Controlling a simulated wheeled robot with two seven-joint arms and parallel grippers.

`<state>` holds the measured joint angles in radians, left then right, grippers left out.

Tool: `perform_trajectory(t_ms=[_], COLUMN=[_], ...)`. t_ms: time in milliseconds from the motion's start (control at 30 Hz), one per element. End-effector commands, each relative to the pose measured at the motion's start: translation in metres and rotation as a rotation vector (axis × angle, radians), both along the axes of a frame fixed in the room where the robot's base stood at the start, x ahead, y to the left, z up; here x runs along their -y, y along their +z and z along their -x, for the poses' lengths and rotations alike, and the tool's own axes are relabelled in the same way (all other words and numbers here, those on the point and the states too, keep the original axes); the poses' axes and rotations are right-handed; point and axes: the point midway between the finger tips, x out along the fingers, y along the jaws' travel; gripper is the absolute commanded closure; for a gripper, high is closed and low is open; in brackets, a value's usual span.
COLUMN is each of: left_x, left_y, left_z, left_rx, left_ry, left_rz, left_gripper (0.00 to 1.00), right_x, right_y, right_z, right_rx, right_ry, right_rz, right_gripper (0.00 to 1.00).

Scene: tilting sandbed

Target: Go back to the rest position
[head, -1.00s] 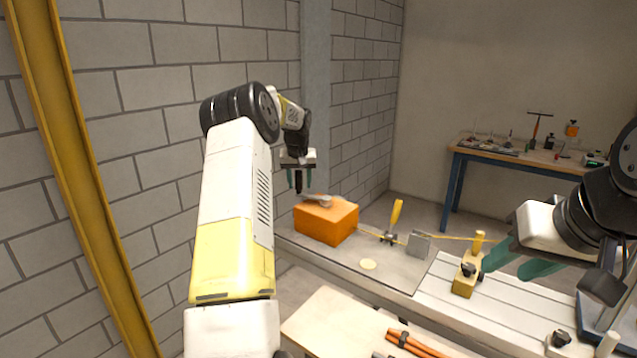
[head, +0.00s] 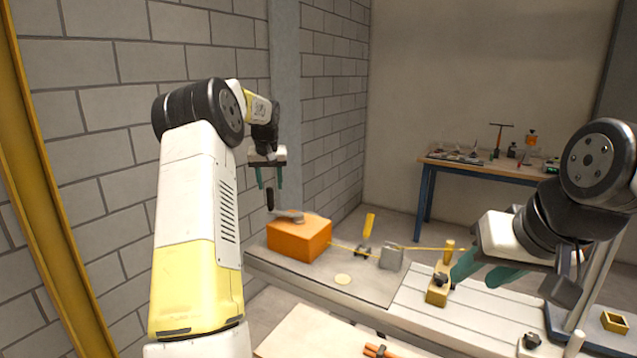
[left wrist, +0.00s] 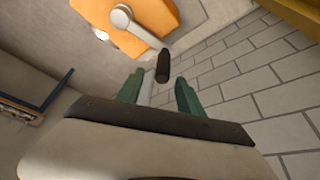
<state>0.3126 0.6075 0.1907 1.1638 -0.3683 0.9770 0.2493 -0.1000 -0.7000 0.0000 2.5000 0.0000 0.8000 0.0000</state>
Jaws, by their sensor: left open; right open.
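My left gripper (head: 268,178) is open and empty above the orange block. Its two green fingers also show spread in the left wrist view (left wrist: 159,92). A grey lever-like tool (head: 289,217) with a black upright handle (head: 270,199) is on the orange block (head: 300,239). The handle's top is just below my left fingertips, apparently apart from them. The left wrist view shows the black handle (left wrist: 163,66) beyond the fingers. My right gripper (head: 478,274) is open, beside a small yellow block with a post (head: 438,292); whether it touches the block I cannot tell.
A yellow-handled tool (head: 368,227) and a grey block (head: 391,257) stand on the bed (head: 375,290), with a yellow line running past them. A brick wall (head: 110,130) is close on the left. A workbench (head: 480,166) with tools stands at the back right.

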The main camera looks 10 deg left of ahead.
Motion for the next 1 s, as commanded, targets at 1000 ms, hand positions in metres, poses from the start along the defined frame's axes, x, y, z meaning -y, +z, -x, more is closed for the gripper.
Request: perform_trajectory(t_ms=[1000], left_x=[0.185], left_y=[0.09], left_z=[0.364], left_rx=[0.15], left_ry=[-0.346], left_rz=[0.088], left_gripper=[0.56], right_x=[0.0], right_y=[0.0], right_z=[0.0], right_rx=[0.0], right_ry=[0.0], right_rz=[0.0], right_gripper=[0.59])
